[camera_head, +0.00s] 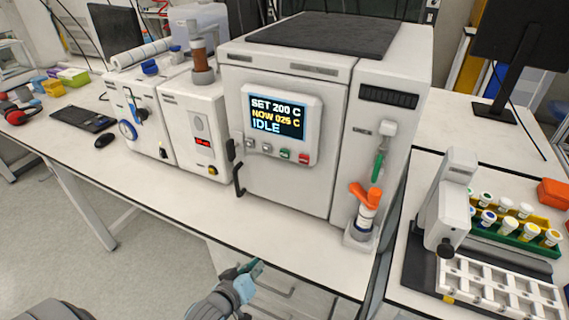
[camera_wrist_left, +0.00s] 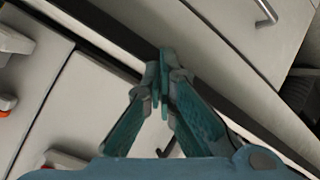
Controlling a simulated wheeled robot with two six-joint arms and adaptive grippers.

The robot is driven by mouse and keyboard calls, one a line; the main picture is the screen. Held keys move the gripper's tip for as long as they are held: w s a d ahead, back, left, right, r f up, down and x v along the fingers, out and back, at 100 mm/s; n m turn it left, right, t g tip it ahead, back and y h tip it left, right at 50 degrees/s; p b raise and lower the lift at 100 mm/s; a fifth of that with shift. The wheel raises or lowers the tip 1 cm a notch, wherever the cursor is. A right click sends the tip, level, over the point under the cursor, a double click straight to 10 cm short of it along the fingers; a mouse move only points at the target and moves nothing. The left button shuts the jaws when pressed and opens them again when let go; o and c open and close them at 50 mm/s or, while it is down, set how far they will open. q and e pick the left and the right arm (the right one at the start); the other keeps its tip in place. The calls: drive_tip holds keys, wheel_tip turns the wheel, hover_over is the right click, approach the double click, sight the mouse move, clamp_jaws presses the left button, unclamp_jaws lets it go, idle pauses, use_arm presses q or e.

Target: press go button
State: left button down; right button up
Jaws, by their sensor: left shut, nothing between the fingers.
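The large white reactor (camera_head: 292,190) stands on the bench with a screen (camera_head: 277,116) reading SET 200 C, NOW 025 C, IDLE. Below the screen is a row of small buttons: two grey ones, a green button (camera_head: 284,154) and a red button (camera_head: 304,158). Their labels are too small to read. My left gripper (camera_head: 256,266) is low in front of the bench edge, below the panel and apart from it. In the left wrist view its fingers (camera_wrist_left: 164,57) are shut together with nothing between them. My right gripper is not in view.
A black handle (camera_head: 238,180) sticks out at the reactor's left front. An orange-handled valve (camera_head: 364,202) stands at its right front. The bench strip before the reactor is clear.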

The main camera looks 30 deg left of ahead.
sight(285, 154)
use_arm(q)
drive_tip(key=w+r+n+t+h, duration=0.1)
drive_tip(key=w+r+n+t, duration=0.25)
drive_tip(key=r, duration=0.35)
drive_tip(key=w+r+n+t+h, duration=0.1)
drive_tip(key=w+r+n+t, duration=0.2)
drive_tip(key=r, duration=0.5)
drive_tip(key=s+r+n+t+h, duration=0.2)
drive_tip(key=r+t+h, duration=0.3)
drive_tip(key=r+h, duration=0.3)
wheel_tip(285, 154, up, 2)
drive_tip(key=shift+s+d+r, duration=0.15)
drive_tip(key=shift+s+d, duration=0.2)
drive_tip(key=shift+s, duration=0.15)
drive_tip(key=shift+w+t, duration=0.1)
drive_tip(key=shift+t, duration=0.15)
drive_tip(key=w+b, duration=0.4)
drive_tip(key=w, duration=0.4)
drive_tip(key=shift+w, duration=0.35)
drive_tip(key=shift+a, duration=0.1)
drive_tip(key=shift+b, duration=0.3)
drive_tip(key=shift+w, duration=0.45)
